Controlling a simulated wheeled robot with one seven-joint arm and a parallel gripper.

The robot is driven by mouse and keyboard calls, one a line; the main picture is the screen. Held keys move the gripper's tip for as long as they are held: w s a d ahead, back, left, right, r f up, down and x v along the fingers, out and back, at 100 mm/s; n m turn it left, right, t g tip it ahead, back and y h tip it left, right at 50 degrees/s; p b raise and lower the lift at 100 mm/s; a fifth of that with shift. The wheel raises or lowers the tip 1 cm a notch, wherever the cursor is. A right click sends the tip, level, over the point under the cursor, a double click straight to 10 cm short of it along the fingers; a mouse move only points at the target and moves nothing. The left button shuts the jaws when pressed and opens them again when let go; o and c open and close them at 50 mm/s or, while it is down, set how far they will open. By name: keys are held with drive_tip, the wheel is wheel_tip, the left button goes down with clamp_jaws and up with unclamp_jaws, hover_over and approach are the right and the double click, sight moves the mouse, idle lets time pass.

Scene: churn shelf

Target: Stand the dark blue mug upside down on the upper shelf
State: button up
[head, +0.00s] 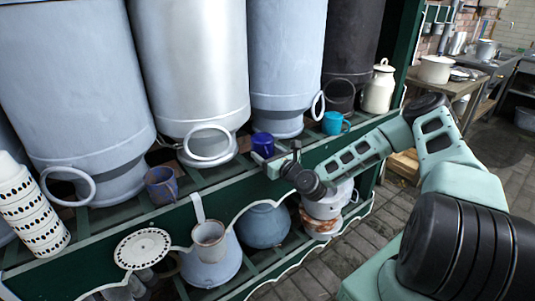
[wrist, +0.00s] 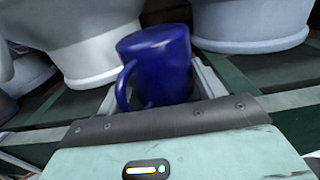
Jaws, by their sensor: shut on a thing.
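The dark blue mug (head: 263,144) is at my gripper (head: 272,160), at the front of the upper shelf (head: 112,221). In the wrist view the mug (wrist: 160,65) sits between the two fingers of my gripper (wrist: 160,92), which is shut on it. Its handle points left. A smooth, closed blue face is on top, so it looks bottom up, slightly tilted in that view. Its lower edge is hidden behind the gripper body, and I cannot tell whether it touches the shelf.
Large metal churns (head: 190,70) stand close behind the mug. A worn blue-purple mug (head: 162,185) is to the left, and a turquoise mug (head: 333,123) and cream can (head: 379,88) are to the right. Pots (head: 263,225) fill the lower shelf.

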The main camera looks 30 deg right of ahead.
drive_tip(key=o, duration=1.1)
drive_tip(key=shift+f, duration=0.1)
